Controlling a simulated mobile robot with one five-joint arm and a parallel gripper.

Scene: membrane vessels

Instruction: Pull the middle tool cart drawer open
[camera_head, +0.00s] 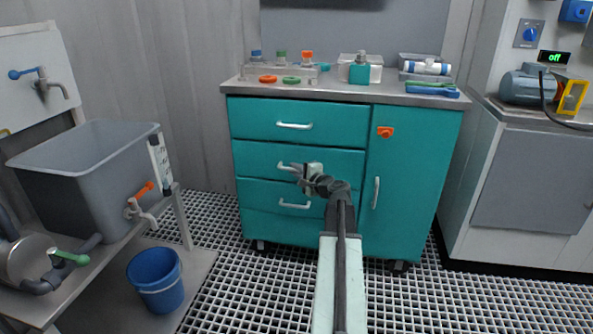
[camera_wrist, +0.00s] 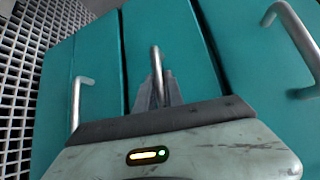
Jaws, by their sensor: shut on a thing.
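The teal tool cart (camera_head: 400,215) stands ahead with its drawers stacked on the left. The middle drawer (camera_head: 252,158) has a metal bar handle (camera_head: 284,166); its front looks about flush with its neighbours. My gripper (camera_head: 309,172) is at the right part of this handle in the head view and hides it there. In the wrist view, my gripper's fingers (camera_wrist: 160,92) are shut around the middle handle (camera_wrist: 155,60). The top drawer handle (camera_head: 295,126) and lower drawer handle (camera_head: 294,205) are free; the lower one also shows in the wrist view (camera_wrist: 77,100).
A cupboard door with an orange latch (camera_head: 385,132) is right of the drawers. Bottles, rings and tools lie on the cart top (camera_head: 335,92). A grey tank (camera_head: 85,175) and blue bucket (camera_head: 156,280) stand left, a bench (camera_head: 530,185) right. The grated floor before the cart is clear.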

